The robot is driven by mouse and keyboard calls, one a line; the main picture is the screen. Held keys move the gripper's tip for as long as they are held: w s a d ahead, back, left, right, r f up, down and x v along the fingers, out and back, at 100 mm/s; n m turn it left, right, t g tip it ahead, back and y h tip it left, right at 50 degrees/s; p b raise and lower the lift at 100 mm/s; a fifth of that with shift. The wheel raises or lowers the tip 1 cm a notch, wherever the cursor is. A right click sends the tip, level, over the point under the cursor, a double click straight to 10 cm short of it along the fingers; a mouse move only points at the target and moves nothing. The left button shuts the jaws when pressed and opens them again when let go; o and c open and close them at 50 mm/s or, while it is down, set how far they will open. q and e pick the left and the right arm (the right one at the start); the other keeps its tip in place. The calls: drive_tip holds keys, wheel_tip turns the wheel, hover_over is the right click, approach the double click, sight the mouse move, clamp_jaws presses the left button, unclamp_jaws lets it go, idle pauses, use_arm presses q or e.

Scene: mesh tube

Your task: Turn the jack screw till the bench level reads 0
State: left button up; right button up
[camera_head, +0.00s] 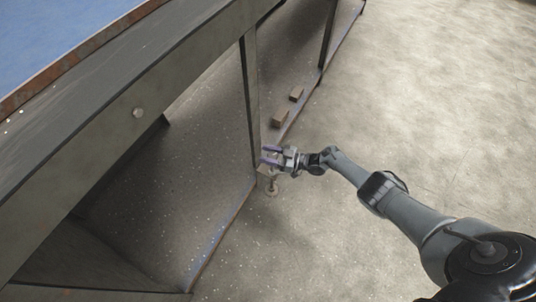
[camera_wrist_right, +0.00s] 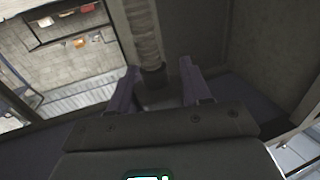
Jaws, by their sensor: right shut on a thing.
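The bench (camera_head: 140,85) fills the left of the head view, with a grey leg (camera_head: 250,95) running down to the floor. The jack screw (camera_head: 272,188) is at the foot of this leg, its round foot on the floor. My right gripper (camera_head: 271,154) is at the leg's lower end, shut on the jack screw. In the right wrist view the ribbed shaft of the screw (camera_wrist_right: 146,35) comes down between the two purple-grey fingers (camera_wrist_right: 158,92). The fingers hide part of the grip. The bench level and its reading cannot be made out. My left gripper is not in view.
Two small brown blocks, a nearer one (camera_head: 280,118) and a farther one (camera_head: 296,93), lie beyond the leg near the bench's lower edge. The concrete floor (camera_head: 430,90) to the right is clear. Bench panels stand close around the right gripper.

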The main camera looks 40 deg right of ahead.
idle(0.4)
drive_tip(key=o, duration=0.7)
drive_tip(key=shift+s+d, duration=0.1)
drive_tip(key=shift+s+d, duration=0.15)
drive_tip(key=shift+s, duration=0.05)
drive_tip(key=p+v, duration=0.2)
drive_tip(key=v, duration=0.8)
drive_tip(key=shift+d+p, duration=0.1)
drive_tip(key=shift+p, duration=0.2)
